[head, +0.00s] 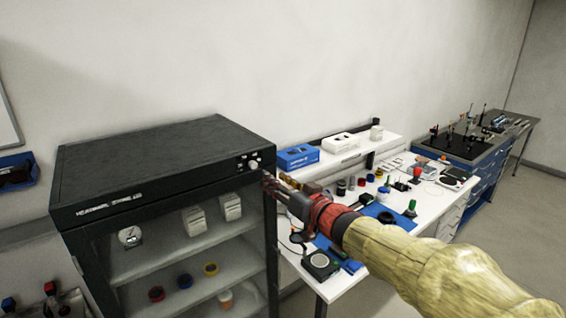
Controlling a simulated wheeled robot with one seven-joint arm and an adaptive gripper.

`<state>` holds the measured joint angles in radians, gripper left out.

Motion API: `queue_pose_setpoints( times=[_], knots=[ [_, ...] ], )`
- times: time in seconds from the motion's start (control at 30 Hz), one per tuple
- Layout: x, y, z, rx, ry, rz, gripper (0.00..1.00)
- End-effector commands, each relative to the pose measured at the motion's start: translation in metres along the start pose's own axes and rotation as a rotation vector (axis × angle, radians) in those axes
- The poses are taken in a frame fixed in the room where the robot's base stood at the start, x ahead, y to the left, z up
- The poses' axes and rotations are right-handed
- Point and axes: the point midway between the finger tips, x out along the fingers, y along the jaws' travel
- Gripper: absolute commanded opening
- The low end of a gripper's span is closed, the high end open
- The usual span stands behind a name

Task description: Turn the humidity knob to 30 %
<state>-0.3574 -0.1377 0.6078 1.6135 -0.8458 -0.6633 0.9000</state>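A black dry-storage cabinet (160,165) stands at the left with a control strip along the upper front. Small light-coloured knobs (253,163) sit at the right end of that strip; their markings and settings are too small to read. My gripper (277,181) is just right of and slightly below the knobs in the picture, near the cabinet's front right edge. No contact with a knob shows. Its fingers are small and dark here, and whether they are open or shut is unclear.
The cabinet's shelves hold a round dial gauge (130,236), white boxes (195,220) and coloured rolls (211,269). A white workbench (450,195) with a blue box (298,156) and many small items stands right of the cabinet, behind my arm. Another bench (490,140) is farther right.

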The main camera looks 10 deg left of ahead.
Motion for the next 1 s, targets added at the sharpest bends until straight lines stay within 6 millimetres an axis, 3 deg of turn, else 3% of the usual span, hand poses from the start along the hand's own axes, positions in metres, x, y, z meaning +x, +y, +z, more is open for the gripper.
queue_pose_setpoints(
  times=[0.07, 0.23, 0.7, 1.0],
  knots=[
    [0.0, -0.009, -0.004, 0.044, 0.021, -0.035, 0.36],
    [0.009, -0.01, -0.005, 0.076, 0.023, -0.038, 0.36],
    [0.071, -0.012, -0.007, 0.073, 0.024, -0.035, 0.36],
    [0.077, -0.011, -0.008, 0.073, 0.024, -0.034, 0.36]
  ],
)
